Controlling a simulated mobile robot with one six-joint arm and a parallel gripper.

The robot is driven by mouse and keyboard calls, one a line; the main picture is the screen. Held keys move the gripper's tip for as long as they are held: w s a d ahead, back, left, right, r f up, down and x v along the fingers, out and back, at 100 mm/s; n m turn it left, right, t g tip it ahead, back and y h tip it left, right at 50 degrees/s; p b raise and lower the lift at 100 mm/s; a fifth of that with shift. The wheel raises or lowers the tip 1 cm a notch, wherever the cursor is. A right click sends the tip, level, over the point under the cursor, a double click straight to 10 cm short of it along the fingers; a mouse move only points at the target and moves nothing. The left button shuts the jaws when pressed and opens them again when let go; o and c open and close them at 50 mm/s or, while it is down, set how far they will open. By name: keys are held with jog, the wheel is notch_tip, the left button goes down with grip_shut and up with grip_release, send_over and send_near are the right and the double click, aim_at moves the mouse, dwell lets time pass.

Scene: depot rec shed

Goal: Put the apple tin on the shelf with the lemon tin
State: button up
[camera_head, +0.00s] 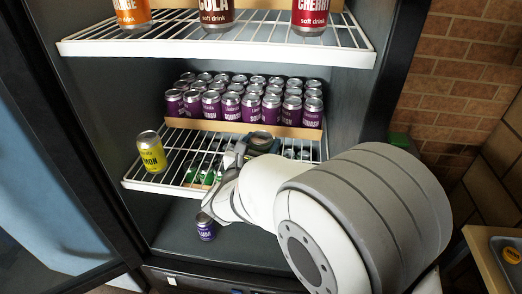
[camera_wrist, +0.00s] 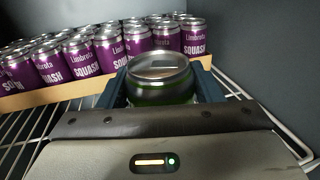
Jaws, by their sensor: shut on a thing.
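The yellow lemon tin (camera_head: 151,153) stands upright at the left front of the middle wire shelf (camera_head: 142,181) in the cooler. My gripper (camera_head: 258,146) is at this same shelf, to the right of the lemon tin. In the wrist view, its blue-grey fingers are shut on a green tin (camera_wrist: 161,93), taken to be the apple tin. That tin is upright, with its silver lid showing; its label is hidden. I cannot tell whether its base touches the wires.
A cardboard tray of purple squash tins (camera_head: 230,104) fills the back of this shelf, close behind the held tin. Green tins (camera_head: 207,178) show through the wires below, near a purple tin (camera_head: 206,227). The upper shelf (camera_head: 180,35) holds drinks overhead. The cooler's right wall is close.

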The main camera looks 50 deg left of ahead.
jog(key=shift+f, duration=0.85)
jog(key=shift+f, duration=0.1)
jog(key=o, duration=1.2)
jog(key=shift+s, duration=0.15)
jog(key=v, duration=1.2)
